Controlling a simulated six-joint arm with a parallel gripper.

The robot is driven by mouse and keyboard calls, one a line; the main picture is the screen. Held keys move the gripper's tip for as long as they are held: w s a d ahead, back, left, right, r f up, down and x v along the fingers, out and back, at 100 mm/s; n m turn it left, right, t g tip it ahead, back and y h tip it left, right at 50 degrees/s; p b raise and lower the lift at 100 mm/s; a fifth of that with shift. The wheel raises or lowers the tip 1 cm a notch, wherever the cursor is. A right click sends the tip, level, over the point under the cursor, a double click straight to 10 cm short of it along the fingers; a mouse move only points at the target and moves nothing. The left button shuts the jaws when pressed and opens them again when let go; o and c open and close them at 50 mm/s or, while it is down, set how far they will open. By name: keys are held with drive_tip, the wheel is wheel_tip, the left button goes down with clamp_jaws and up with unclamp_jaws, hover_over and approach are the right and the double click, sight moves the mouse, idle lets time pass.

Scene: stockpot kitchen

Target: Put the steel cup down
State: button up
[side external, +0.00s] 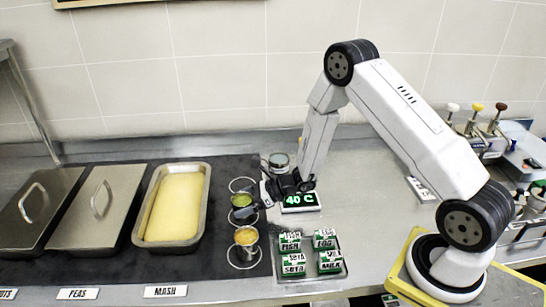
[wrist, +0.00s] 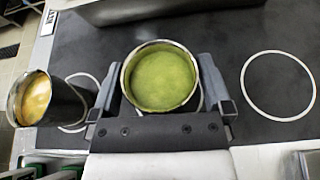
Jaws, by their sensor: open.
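A steel cup with green contents (side external: 242,202) stands upright on the dark mat, at the middle white ring. It also shows in the wrist view (wrist: 160,80), between the two fingers of my gripper (wrist: 164,88). My gripper (side external: 260,203) is open around the cup, with a finger on either side close to its wall. The cup's base is mostly hidden by its rim and by my gripper. A second steel cup with orange contents (side external: 246,240) stands on the nearer ring. It is at the left in the wrist view (wrist: 36,98).
An empty white ring (wrist: 278,85) lies to the right in the wrist view. A tray of yellow mash (side external: 174,207) and lidded pans (side external: 100,212) stand to the left. A 40 C display (side external: 300,201) and a tray of green-labelled boxes (side external: 310,256) lie to the right.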

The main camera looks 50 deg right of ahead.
drive_tip(key=shift+r, duration=0.1)
drive_tip(key=shift+s+d+r, duration=0.1)
drive_tip(key=shift+s+r, duration=0.05)
drive_tip(key=v, duration=1.1)
drive_tip(key=shift+s+d+r, duration=0.15)
drive_tip(key=shift+s+d, duration=0.05)
drive_tip(key=s+a+r+n+g+h, duration=0.1)
drive_tip(key=s+a+n+g+h, duration=0.2)
drive_tip(key=s+n+g, duration=0.45)
drive_tip(key=s+a+r+n+g+h, duration=0.2)
drive_tip(key=s+a+n, duration=0.25)
drive_tip(key=n, duration=0.55)
drive_tip(key=r+n+t+h, duration=0.1)
drive_tip(key=n, duration=0.2)
drive_tip(key=d+r+n+h, duration=0.1)
drive_tip(key=n+h, duration=0.1)
drive_tip(key=n, duration=0.1)
drive_tip(key=d+r+n+t+h, duration=0.1)
drive_tip(key=r+n, duration=0.1)
drive_tip(key=n, duration=0.2)
drive_tip(key=shift+t+h, duration=0.35)
drive_tip(key=shift+h, duration=0.05)
